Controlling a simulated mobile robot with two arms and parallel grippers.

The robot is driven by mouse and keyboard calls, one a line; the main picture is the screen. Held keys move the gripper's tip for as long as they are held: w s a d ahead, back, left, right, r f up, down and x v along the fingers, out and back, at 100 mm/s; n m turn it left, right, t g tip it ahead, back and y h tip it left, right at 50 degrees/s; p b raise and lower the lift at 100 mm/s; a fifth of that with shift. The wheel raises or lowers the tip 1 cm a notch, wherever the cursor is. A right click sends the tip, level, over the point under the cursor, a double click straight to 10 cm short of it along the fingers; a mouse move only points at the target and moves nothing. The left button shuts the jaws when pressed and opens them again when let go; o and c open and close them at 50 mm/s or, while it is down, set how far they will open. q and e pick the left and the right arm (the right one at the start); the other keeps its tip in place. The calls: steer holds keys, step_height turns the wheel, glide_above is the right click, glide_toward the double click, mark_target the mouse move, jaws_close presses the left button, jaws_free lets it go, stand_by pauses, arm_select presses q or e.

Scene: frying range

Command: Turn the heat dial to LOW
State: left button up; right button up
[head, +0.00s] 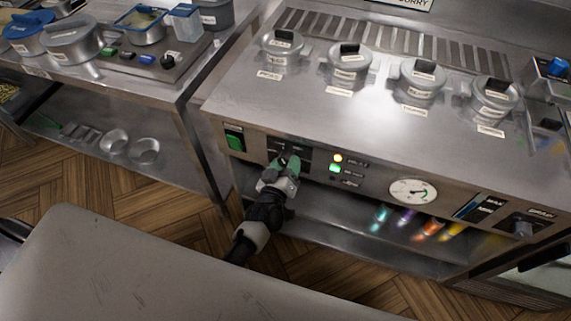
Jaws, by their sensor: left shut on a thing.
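The front panel (372,184) of the steel range carries the controls. My left gripper (288,160) reaches up to the panel's left part and is shut on a dark dial there. The gripper mostly hides the dial, so its pointer and setting cannot be read. The labels around it are too small or covered to read. My right gripper is not in view.
Right of the gripper are a yellow lamp (338,158), a green lamp (335,169) and a round gauge (413,191). A green switch (234,141) is to its left. Several lidded pots (349,66) stand on the range top. Another dark knob (521,226) is far right.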

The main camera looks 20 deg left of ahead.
arm_select(q)
steer(key=shift+n, duration=0.6)
steer(key=o, duration=0.9)
steer(key=shift+s, duration=0.1)
steer(key=s, duration=1)
steer(key=shift+s+a+r+b, duration=0.15)
steer(key=shift+s+b, duration=0.2)
